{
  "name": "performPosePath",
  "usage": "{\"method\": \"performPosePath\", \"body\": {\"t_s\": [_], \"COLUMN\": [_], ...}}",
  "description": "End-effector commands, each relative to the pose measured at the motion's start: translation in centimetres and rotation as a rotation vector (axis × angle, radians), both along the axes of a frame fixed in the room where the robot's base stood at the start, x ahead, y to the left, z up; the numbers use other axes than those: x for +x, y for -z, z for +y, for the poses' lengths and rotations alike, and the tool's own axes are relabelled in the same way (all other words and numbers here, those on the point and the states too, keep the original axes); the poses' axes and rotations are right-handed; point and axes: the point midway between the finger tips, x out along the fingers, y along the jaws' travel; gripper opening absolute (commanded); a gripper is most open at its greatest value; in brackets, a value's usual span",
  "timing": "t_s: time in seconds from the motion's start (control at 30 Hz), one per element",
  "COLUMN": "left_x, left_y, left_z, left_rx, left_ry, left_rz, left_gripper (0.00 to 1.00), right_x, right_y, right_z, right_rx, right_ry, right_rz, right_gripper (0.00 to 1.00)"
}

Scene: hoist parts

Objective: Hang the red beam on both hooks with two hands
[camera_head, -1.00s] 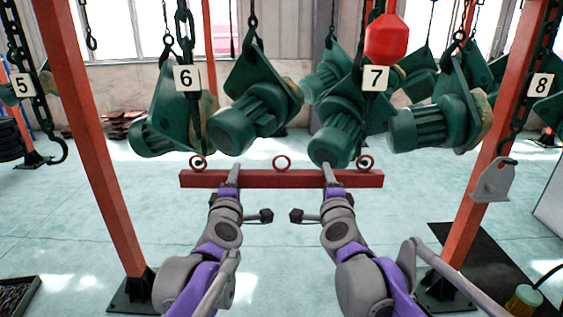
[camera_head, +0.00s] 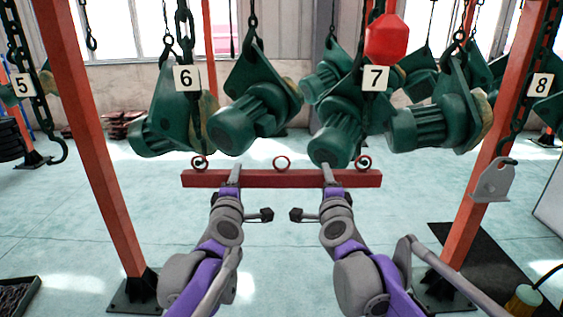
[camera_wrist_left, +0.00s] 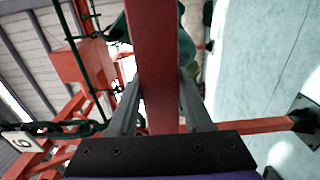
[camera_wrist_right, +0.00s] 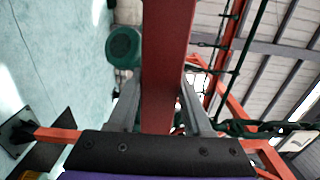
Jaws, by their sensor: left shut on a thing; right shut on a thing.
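The red beam (camera_head: 282,179) is held level in the head view, with a ring near each end and one in the middle. My left gripper (camera_head: 235,172) is shut on its left part, and my right gripper (camera_head: 328,172) on its right part. In the left wrist view the beam (camera_wrist_left: 158,60) runs between the fingers; it does the same in the right wrist view (camera_wrist_right: 165,70). The hook under label 6 (camera_head: 199,160) overlaps the left ring, and the hook under label 7 (camera_head: 364,160) overlaps the right ring. I cannot tell whether either hook passes through its ring.
Green hoist units (camera_head: 255,105) hang just above and behind the beam. Red posts (camera_head: 95,150) stand on both sides. A red block (camera_head: 386,39) hangs above label 7 (camera_head: 375,78).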

Motion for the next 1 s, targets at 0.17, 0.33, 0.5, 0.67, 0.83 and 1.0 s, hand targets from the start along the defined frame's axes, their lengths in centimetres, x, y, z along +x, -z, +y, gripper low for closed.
{"method": "performPosePath", "body": {"t_s": [0.17,0.33,0.5,0.67,0.83,1.0], "left_x": [0.0,0.0,0.1,0.4,0.9,1.2], "left_y": [0.0,0.0,0.0,0.1,0.3,0.5], "left_z": [0.0,0.0,0.0,0.0,0.0,0.0], "left_rx": [-0.001,-0.001,-0.001,-0.001,-0.001,0.000], "left_ry": [0.001,0.000,0.000,0.000,0.000,0.000], "left_rz": [0.000,0.000,0.000,0.000,0.000,0.000], "left_gripper": [0.00,0.00,0.00,0.00,0.00,0.00], "right_x": [0.0,0.0,0.1,0.4,0.9,1.2], "right_y": [0.0,0.0,0.0,0.1,0.3,0.5], "right_z": [0.0,0.0,0.0,0.0,0.0,0.0], "right_rx": [0.000,0.000,0.000,0.001,0.000,0.000], "right_ry": [-0.001,-0.001,-0.001,0.000,0.000,0.000], "right_rz": [0.000,0.000,0.000,0.000,0.000,0.000], "right_gripper": [0.00,0.00,0.00,0.00,0.00,0.00]}}
